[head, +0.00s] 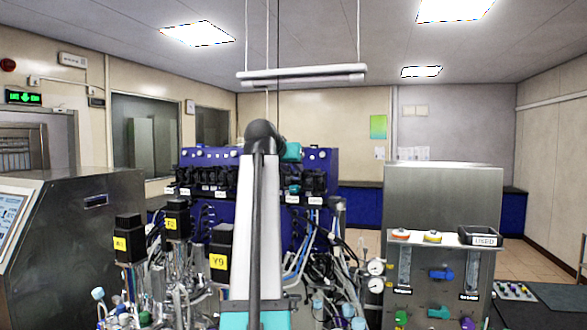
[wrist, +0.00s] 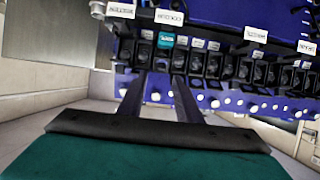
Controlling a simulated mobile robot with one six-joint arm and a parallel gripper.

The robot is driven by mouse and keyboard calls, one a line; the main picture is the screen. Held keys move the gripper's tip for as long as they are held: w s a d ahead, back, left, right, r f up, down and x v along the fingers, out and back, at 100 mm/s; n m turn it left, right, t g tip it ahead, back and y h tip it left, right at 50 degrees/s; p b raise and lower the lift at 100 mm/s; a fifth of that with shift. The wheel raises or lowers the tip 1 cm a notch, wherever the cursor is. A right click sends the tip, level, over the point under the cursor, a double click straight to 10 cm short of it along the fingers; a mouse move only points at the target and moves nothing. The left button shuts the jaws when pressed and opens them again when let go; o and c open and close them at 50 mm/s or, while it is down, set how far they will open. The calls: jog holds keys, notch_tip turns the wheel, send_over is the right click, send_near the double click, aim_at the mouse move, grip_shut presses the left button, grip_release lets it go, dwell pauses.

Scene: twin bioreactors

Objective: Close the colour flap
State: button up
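The wrist view shows a row of dark pump-like slots on a blue unit, with white labels that appear upside down. One label, which seems to read COLOUR (wrist: 169,17), is above a small teal piece (wrist: 166,41). This teal piece looks like the colour flap; I cannot tell how far open it stands. My gripper (wrist: 159,74) has its two dark fingers apart and nothing visible between them. The fingers point toward the slot below the teal piece, and I cannot tell whether they touch anything. In the head view my arm hides part of the unit.
In the head view the blue unit (head: 225,157) stands behind crowded tubes and black motor blocks (head: 177,219). A steel cabinet (head: 440,195) with a tray labelled USED (head: 480,236) is at the right. A large steel unit (head: 85,240) stands at the left.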

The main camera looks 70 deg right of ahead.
aim_at(296, 175)
jog(key=shift+p+x, duration=0.65)
jog(key=shift+x, duration=1.4)
jog(key=c, duration=0.7)
